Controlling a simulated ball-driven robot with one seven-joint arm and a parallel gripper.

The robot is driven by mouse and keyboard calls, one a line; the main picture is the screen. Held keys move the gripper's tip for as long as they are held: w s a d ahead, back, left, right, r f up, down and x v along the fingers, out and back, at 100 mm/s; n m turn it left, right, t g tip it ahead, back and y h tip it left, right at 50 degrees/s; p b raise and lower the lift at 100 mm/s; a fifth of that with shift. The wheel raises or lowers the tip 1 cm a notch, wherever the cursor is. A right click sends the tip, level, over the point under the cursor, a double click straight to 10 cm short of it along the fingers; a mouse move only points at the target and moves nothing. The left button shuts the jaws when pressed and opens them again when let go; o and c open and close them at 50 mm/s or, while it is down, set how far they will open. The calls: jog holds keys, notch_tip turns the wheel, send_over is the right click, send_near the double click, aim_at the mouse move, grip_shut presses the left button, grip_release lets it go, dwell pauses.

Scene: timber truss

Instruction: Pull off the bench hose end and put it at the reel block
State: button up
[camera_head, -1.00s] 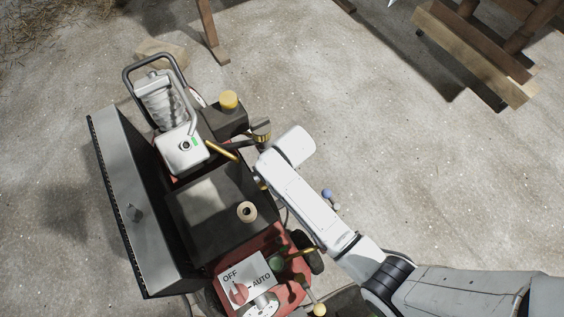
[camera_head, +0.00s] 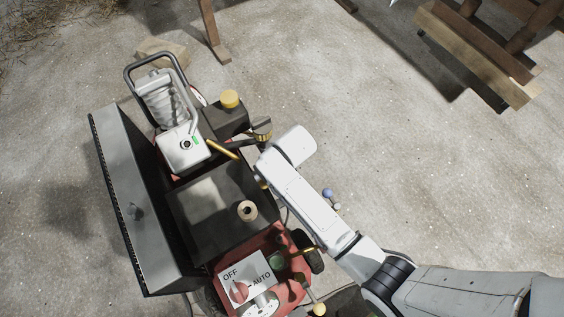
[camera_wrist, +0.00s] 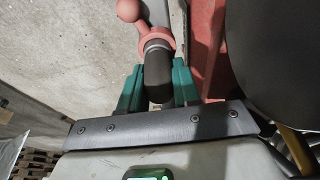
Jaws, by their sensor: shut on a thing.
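In the wrist view, my gripper (camera_wrist: 157,88) has its green fingers on either side of a dark, rounded fitting, which looks like the hose end (camera_wrist: 157,68). The fingers are shut on it. A pinkish-red collar (camera_wrist: 157,38) with a ball-tipped lever sits around or against the far end of the fitting; I cannot tell whether they are still joined. I cannot identify the reel block with certainty.
A red and black machine (camera_head: 215,205) with an OFF/AUTO switch (camera_head: 240,287) and a grey side panel (camera_head: 135,205) fills the left. A wooden block (camera_head: 160,50) lies behind it. A timber stack (camera_head: 475,50) is at top right. The concrete floor between is mostly clear.

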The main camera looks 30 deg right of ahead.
grip_shut()
jog(key=shift+r+p, duration=0.65)
jog(key=shift+p, duration=0.15)
dwell(0.4)
jog(key=shift+o, duration=0.7)
grip_release()
grip_shut()
jog(key=shift+r+p, duration=1.8)
jog(key=shift+p, duration=0.35)
